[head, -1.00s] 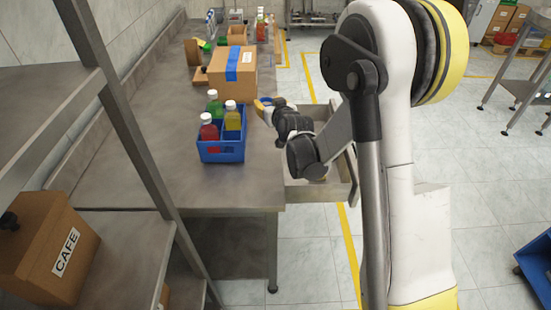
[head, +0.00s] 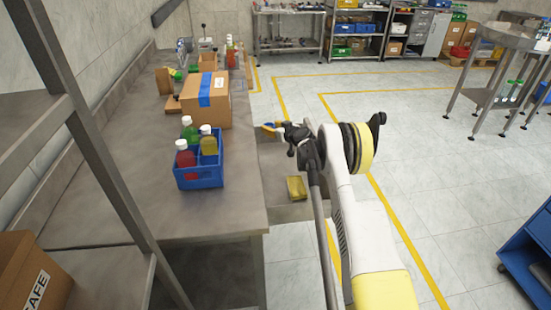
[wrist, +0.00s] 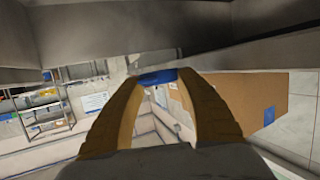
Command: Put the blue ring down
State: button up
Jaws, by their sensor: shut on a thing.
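The blue ring (wrist: 158,76) shows in the wrist view as a blue band between the two yellow-orange fingertips of my gripper (wrist: 160,84). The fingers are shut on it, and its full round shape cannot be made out. In the head view my gripper (head: 268,128) is small, at the worktable's right edge beside the cardboard box, above or at the far end of the open drawer (head: 288,212). I cannot tell its height there.
A yellow container (head: 296,187) lies in the drawer. A blue crate (head: 200,176) with several bottles stands on the worktable (head: 130,190), in front of the taped cardboard box (head: 208,100). A shelf rack (head: 85,140) stands at near left. The table's front is clear.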

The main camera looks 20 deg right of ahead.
jog(key=shift+s+d+f+b, duration=0.2)
jog(key=shift+s+f+b, duration=0.45)
jog(key=shift+s+f, duration=0.5)
jog(key=shift+s+d+f+b, duration=0.2)
jog(key=shift+s+f+b, duration=0.6)
jog(key=shift+f, duration=0.6)
jog(key=shift+s+d+f+b, duration=0.2)
jog(key=shift+s+f+b, duration=0.35)
jog(key=shift+s+f, duration=0.65)
jog(key=shift+w+f, duration=0.1)
jog(key=shift+f, duration=0.1)
jog(key=shift+f, duration=0.55)
jog(key=o, duration=0.8)
jog(key=shift+c, duration=0.2)
